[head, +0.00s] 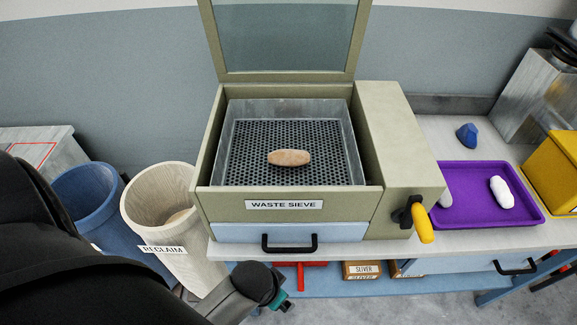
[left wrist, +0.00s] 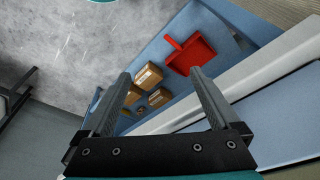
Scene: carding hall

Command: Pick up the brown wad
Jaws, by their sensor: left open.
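The brown wad (head: 289,158) is an oval lump lying on the dark perforated mesh inside the waste sieve (head: 202,165). The sieve is an olive-green box with its glazed lid (head: 284,76) raised. My left gripper (left wrist: 160,77) is open and empty in the left wrist view, with its two fingers apart. In the head view my left wrist is low in front of the bench, below and nearer than the sieve, well apart from the wad. The fingers are hardly visible there. The wad is not in the left wrist view. My right gripper is not in view.
A beige reclaim bin (head: 160,215) and a blue bin (head: 86,192) stand left of the sieve. A yellow-handled crank (head: 424,222) juts from its right front. A purple tray (head: 470,214) with a white wad (head: 502,192) lies right. A red dustpan (left wrist: 188,55) and boxes sit below.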

